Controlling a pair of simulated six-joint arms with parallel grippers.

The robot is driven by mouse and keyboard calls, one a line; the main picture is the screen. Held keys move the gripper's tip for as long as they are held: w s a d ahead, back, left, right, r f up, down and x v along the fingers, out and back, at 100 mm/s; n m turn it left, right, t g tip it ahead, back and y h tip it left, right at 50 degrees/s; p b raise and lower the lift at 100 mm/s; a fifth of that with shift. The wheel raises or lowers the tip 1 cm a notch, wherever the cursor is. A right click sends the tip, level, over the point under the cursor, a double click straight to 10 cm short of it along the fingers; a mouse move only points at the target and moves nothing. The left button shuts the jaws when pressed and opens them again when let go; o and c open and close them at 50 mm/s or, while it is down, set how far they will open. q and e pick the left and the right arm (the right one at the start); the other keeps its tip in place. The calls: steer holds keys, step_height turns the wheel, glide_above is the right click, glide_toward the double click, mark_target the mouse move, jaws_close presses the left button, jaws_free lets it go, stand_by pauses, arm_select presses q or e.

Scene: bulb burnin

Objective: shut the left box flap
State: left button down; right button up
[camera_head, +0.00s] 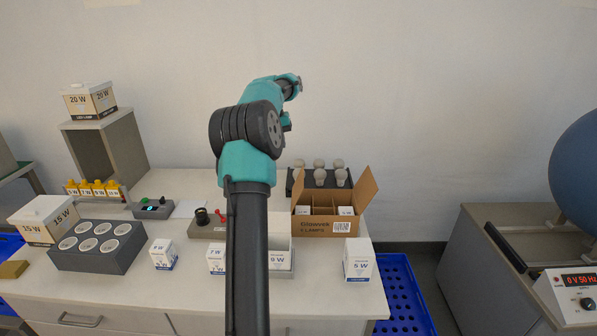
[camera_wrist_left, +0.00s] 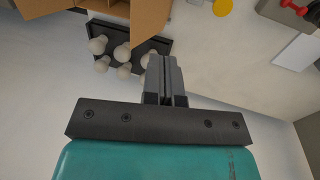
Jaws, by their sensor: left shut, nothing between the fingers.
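The open cardboard box (camera_head: 326,226) stands at the back right of the table, with several dividers and white cartons inside. In the left wrist view the brown box panels (camera_wrist_left: 150,20) show at the top left. My left gripper (camera_wrist_left: 165,68) is shut and empty, above the back of the table near the bulb tray, apart from the flap. In the head view my left arm crosses the middle and its fingertips are hard to make out. My right gripper is not in view.
A dark tray of bulbs (camera_head: 320,178) stands behind the box; it also shows in the left wrist view (camera_wrist_left: 124,50). A tester with a red lever (camera_head: 207,228) is to the left. The blue crate (camera_head: 405,300) is beyond the table's right edge.

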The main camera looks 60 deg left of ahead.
arm_select(q)
steer(key=shift+f, duration=0.15)
glide_toward(301, 180)
step_height(301, 180, down, 4)
steer(key=s+a, duration=0.1)
steer(key=s, duration=0.1)
steer(key=w, duration=0.1)
steer(key=w+d+f, duration=0.1)
steer(key=shift+w+f, duration=0.15)
steer(key=shift+w, duration=0.1)
steer(key=shift+w+d+f, duration=0.2)
steer(key=shift+w+d, duration=0.05)
steer(key=shift+w, duration=0.1)
